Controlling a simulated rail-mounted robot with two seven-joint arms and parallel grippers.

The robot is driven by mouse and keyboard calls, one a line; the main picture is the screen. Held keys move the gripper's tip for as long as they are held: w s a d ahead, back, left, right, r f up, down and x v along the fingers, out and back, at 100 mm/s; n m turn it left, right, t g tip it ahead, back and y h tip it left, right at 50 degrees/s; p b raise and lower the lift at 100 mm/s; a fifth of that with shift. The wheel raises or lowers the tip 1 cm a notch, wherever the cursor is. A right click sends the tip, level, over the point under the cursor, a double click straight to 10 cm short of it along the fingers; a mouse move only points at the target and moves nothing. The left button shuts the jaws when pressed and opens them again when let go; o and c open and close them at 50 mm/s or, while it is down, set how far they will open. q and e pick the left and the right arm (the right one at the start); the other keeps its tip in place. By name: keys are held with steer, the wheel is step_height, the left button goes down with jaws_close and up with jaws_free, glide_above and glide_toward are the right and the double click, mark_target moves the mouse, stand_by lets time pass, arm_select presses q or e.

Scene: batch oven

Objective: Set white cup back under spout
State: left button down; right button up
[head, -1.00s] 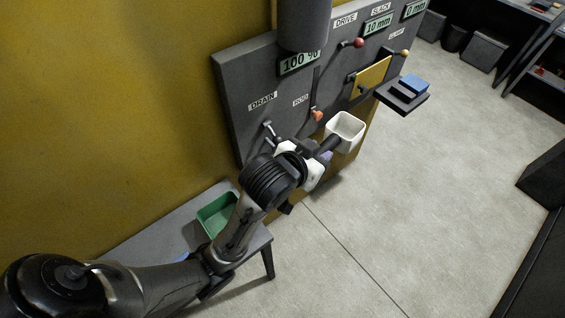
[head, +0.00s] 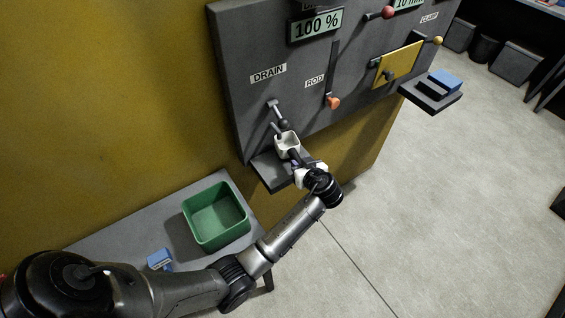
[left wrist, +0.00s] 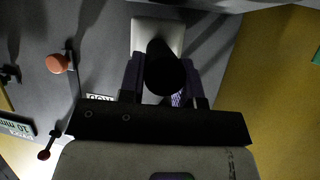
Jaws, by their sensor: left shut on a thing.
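The white cup (head: 287,141) is a small square open-topped cup, held close to the panel below the DRAIN label, above or at a small dark ledge (head: 268,172). A small dark spout (head: 276,129) juts from the panel at the cup's back left rim. I cannot tell whether the cup rests on the ledge. My left gripper (head: 298,163) is shut on the cup's dark handle, at the cup's front right. In the left wrist view the pale cup (left wrist: 143,32) lies beyond the dark round handle, which sits between the fingers (left wrist: 161,80). My right gripper is not in view.
The drain lever (head: 279,113) is just above the cup. The orange rod knob (head: 333,102) is to its right. A green bin (head: 190,228) and a blue block (head: 160,258) are on the grey bench at lower left. A shelf (head: 430,98) juts out at right.

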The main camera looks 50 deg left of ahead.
arm_select(q)
steer(key=shift+s+a+r+n+g+y, duration=0.1)
steer(key=shift+a+n+g+y, duration=0.05)
steer(key=shift+n+g, duration=0.45)
steer(key=shift+s+a+r+n+g+y, duration=0.1)
steer(key=shift+a+n+g+y, duration=0.05)
steer(key=shift+n+g, duration=0.4)
steer(key=shift+f, duration=1.45)
steer(key=c, duration=0.8)
jaws_free()
steer(key=shift+d, duration=0.15)
